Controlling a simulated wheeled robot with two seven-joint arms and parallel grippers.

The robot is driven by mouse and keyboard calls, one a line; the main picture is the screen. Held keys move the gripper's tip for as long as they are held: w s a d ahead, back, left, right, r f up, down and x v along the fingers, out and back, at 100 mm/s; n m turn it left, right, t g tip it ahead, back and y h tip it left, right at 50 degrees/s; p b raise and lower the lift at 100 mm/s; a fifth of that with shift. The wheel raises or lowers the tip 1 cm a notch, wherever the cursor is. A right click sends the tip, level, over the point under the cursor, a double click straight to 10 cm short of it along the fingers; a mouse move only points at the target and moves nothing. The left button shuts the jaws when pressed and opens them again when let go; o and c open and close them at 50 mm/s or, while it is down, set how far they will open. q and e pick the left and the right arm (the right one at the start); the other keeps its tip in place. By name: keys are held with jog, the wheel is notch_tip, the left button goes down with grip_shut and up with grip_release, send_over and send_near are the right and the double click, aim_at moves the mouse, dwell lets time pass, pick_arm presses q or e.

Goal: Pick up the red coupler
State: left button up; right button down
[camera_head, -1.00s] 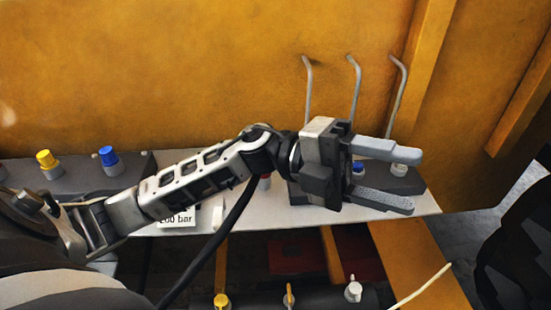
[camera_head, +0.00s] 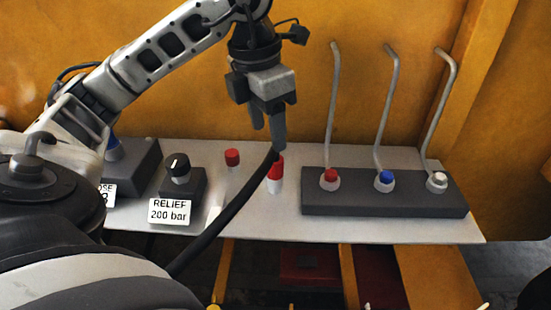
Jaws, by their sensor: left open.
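My left gripper (camera_head: 268,138) points down, open, with no object seen between its fingers. Its nearer fingertip is just above or beside a red-topped coupler with a white lower part (camera_head: 276,172), standing upright on the pale shelf; I cannot tell whether they touch. A second, similar red-topped coupler (camera_head: 232,160) stands to its left. Another red fitting (camera_head: 330,177) sits on the dark block at the right, below a bent pipe. A black hose crosses in front, close to the nearer coupler. My right gripper is not in view.
The dark block (camera_head: 400,203) also bears a blue fitting (camera_head: 385,180) and a white one (camera_head: 436,182). Bent pipes rise behind it. A black relief knob (camera_head: 179,167) with a "RELIEF 200 bar" label (camera_head: 170,211) stands left. An orange wall (camera_head: 310,100) closes off the back.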

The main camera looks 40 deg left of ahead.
aim_at(274, 159)
pick_arm(q)
jog(key=f, duration=0.5)
jog(key=w+f, duration=0.1)
jog(key=f, duration=0.2)
jog(key=shift+d+f, duration=0.1)
jog(key=shift+d, duration=0.25)
jog(key=c, duration=1.1)
